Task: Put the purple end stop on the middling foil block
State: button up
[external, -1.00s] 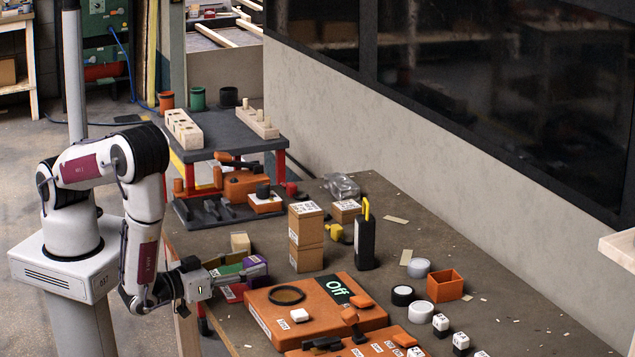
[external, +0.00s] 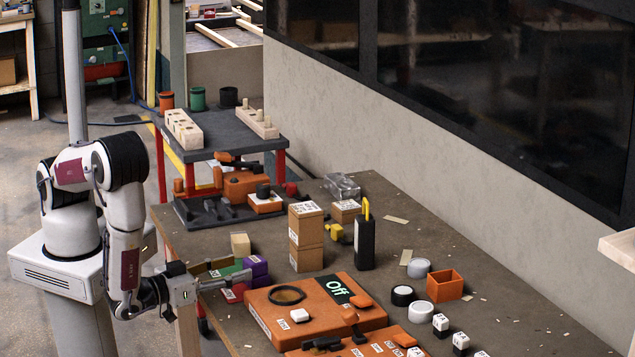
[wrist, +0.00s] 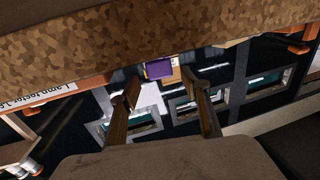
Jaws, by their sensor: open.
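A purple block (external: 256,268), which I take for the end stop, sits at the table's left edge in the external view, at the right end of a row with a green block (external: 230,269). In the wrist view a small purple face (wrist: 158,69) shows between my fingertips. My gripper (external: 222,282) is open and empty, pointing right, just left of the purple block and apart from it. Its fingers also show spread in the wrist view (wrist: 160,86). I cannot tell which thing is the middling foil block.
A red block (external: 238,291) lies below the row, and an orange panel box (external: 300,318) stands to the right. A cream block (external: 240,243) and stacked brown boxes (external: 306,240) stand behind.

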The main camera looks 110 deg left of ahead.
aim_at(246, 262)
jog(key=shift+v, duration=2.1)
jog(key=shift+s+f, duration=0.1)
jog(key=shift+o, duration=0.4)
jog(key=shift+a, duration=0.1)
jog(key=shift+w+a+r, duration=0.2)
jog(key=shift+w+a, duration=0.1)
jog(key=shift+a, duration=0.2)
jog(key=shift+w+a+r, duration=0.15)
jog(key=shift+w+a, duration=0.15)
jog(key=shift+a, duration=0.25)
jog(key=shift+w+a, duration=0.1)
jog(key=shift+a, duration=0.05)
jog(key=shift+x, duration=1.1)
jog(key=shift+w+a, duration=0.15)
jog(key=shift+x, duration=2.45)
